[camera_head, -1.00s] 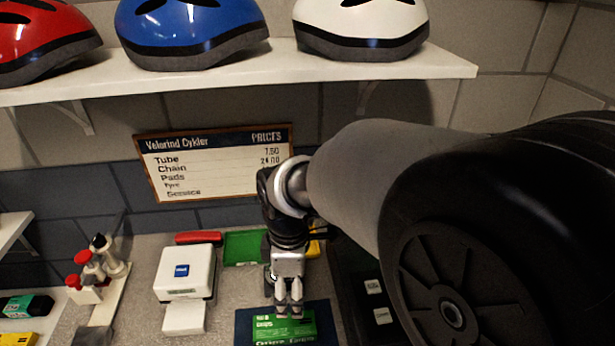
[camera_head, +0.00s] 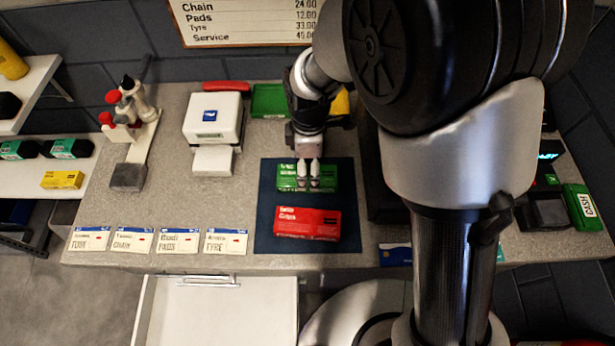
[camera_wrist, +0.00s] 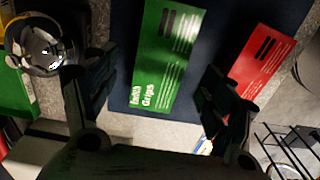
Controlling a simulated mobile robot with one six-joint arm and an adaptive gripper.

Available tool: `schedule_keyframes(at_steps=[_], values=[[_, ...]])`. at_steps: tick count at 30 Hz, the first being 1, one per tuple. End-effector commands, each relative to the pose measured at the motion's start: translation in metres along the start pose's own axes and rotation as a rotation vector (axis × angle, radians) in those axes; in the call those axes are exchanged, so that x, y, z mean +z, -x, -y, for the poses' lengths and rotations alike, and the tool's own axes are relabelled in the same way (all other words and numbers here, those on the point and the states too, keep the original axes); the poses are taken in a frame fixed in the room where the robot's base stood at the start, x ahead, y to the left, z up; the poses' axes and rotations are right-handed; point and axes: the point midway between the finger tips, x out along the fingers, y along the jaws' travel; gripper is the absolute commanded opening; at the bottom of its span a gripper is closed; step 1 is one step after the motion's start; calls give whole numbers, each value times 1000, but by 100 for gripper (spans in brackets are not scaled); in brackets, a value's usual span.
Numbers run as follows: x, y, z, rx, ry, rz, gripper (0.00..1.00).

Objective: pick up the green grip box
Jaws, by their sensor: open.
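The green grip box (camera_head: 289,178) lies flat on a dark blue mat (camera_head: 266,217) on the bench. My gripper (camera_head: 315,186) is above the green box in the head view, with its fingertips over the box's middle and right part. In the wrist view the green grip box (camera_wrist: 168,58) shows between my two open, empty fingers (camera_wrist: 150,95), its label reading "Grips". I cannot tell how high the fingertips are above it. A red grips box (camera_head: 307,223) lies on the same mat, nearer the front edge, and shows in the wrist view (camera_wrist: 256,70).
A white device (camera_head: 212,119) stands left of the mat, with a green tray (camera_head: 268,101) behind. Several price cards (camera_head: 180,241) line the front edge. An open white drawer (camera_head: 220,315) juts out below.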

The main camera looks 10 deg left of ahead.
Motion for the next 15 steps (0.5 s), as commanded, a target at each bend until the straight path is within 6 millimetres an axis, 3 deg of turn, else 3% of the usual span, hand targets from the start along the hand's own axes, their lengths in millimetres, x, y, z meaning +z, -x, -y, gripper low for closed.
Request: schedule_keyframes(at_steps=[9, 15], values=[[5, -45, 2, -3, -1, 1, 77], [5, -50, 1, 0, -1, 0, 77]])
